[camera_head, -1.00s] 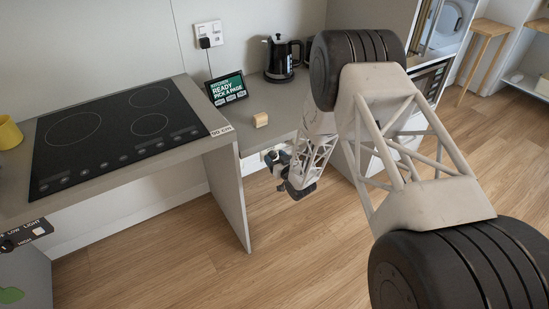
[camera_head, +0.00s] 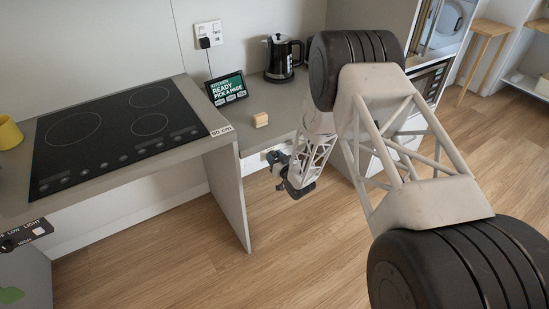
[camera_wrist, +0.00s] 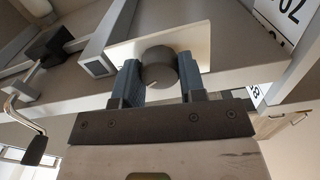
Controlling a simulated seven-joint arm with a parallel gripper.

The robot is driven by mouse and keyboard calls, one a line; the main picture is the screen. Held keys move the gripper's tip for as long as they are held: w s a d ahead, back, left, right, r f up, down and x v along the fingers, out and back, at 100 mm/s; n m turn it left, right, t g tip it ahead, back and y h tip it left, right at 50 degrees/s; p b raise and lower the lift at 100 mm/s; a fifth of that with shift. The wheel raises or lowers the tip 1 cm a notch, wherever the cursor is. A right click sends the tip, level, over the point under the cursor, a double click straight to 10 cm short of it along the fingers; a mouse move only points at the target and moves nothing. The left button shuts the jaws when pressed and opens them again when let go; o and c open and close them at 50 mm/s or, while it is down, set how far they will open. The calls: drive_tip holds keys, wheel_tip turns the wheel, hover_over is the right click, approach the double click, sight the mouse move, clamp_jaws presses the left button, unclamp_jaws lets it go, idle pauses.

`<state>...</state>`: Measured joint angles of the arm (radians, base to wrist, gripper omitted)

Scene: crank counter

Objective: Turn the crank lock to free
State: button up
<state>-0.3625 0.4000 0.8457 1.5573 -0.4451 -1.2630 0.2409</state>
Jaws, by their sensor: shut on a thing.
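In the wrist view, a dark grey round knob (camera_wrist: 160,66) with a small pale mark sits on a light plate (camera_wrist: 118,52) under the counter. My gripper (camera_wrist: 159,84) has its two blue-grey fingers on either side of the knob and is shut on it. A crank with a bent metal arm and dark handle (camera_wrist: 34,150) hangs at the left, apart from my fingers. In the head view my gripper (camera_head: 277,158) is at the front of the lower counter, and the knob is hidden there.
A hob (camera_head: 115,135) is to the left, with a support panel (camera_head: 228,195) beside my gripper. The floor in front is clear.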

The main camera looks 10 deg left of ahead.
drive_tip(key=shift+m, duration=2.8)
drive_tip(key=o, duration=0.9)
drive_tip(key=shift+d, duration=0.1)
drive_tip(key=v, duration=0.7)
drive_tip(key=shift+s+d, duration=0.25)
drive_tip(key=shift+s, duration=0.05)
